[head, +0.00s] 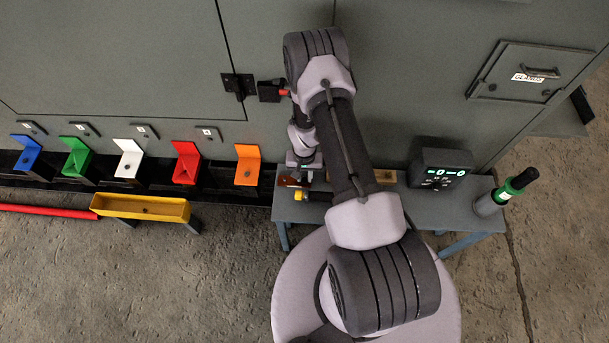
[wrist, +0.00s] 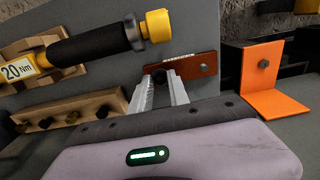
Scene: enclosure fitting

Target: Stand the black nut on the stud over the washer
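My gripper (wrist: 164,84) has its two pale fingers closed around a small dark piece, which looks like the black nut (wrist: 160,75). The fingertips are at the left end of a reddish-brown bar (wrist: 190,66); they hide that end, so I cannot see the stud or washer under the nut, or tell whether the nut touches them. A grey bolt-like piece (wrist: 205,67) shows at the bar's right end. In the head view my gripper (head: 300,180) is low over the bar (head: 287,182) at the bench's left end, partly covered by my arm.
A wooden block (wrist: 85,104) with several dark fasteners and a yellow-headed torque tool (wrist: 100,43) marked 20 Nm lie left of the fingers. An orange bracket (wrist: 275,85) stands to the right. A display box (head: 440,166) and a green bottle (head: 508,190) stand on the bench's right.

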